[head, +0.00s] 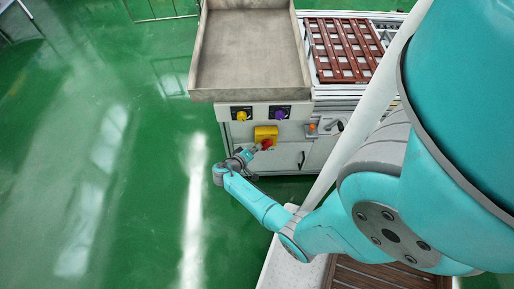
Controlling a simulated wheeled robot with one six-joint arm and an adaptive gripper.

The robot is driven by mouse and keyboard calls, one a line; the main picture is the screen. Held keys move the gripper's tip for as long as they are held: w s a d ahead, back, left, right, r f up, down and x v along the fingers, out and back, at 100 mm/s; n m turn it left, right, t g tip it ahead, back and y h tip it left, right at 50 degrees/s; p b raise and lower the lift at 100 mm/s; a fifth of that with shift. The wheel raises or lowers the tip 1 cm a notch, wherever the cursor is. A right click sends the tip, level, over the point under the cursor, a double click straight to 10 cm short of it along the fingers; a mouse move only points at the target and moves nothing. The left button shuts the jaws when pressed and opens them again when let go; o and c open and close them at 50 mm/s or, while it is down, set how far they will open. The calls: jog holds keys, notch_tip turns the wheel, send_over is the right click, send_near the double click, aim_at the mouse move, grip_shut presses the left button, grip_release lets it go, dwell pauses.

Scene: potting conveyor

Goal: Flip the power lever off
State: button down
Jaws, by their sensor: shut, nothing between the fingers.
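The power lever (267,143) is a small red handle on a yellow box (262,132) on the front of the potting conveyor's cabinet. My gripper (256,150) is shut and sits at the left and lower side of the red lever, very close to it. I cannot tell whether they touch. My teal arm reaches in from the lower right, and the wrist end partly covers the cabinet front. The lever's exact angle is too small to read.
A grey tray (246,92) overhangs the cabinet. A brown slatted rack (343,50) lies at the right. Green floor (130,150) is open at the left.

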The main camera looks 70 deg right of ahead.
jog(key=shift+f, duration=0.15)
jog(key=shift+s+f+n+g+h, duration=0.2)
jog(key=shift+f+n+g+h, duration=0.7)
jog(key=shift+n+h, duration=0.15)
jog(key=shift+d+f, duration=0.1)
jog(key=shift+s+f, duration=0.25)
jog(key=shift+f, duration=0.05)
jog(key=shift+s+d+f, duration=0.1)
jog(key=shift+f, duration=0.1)
dwell(0.6)
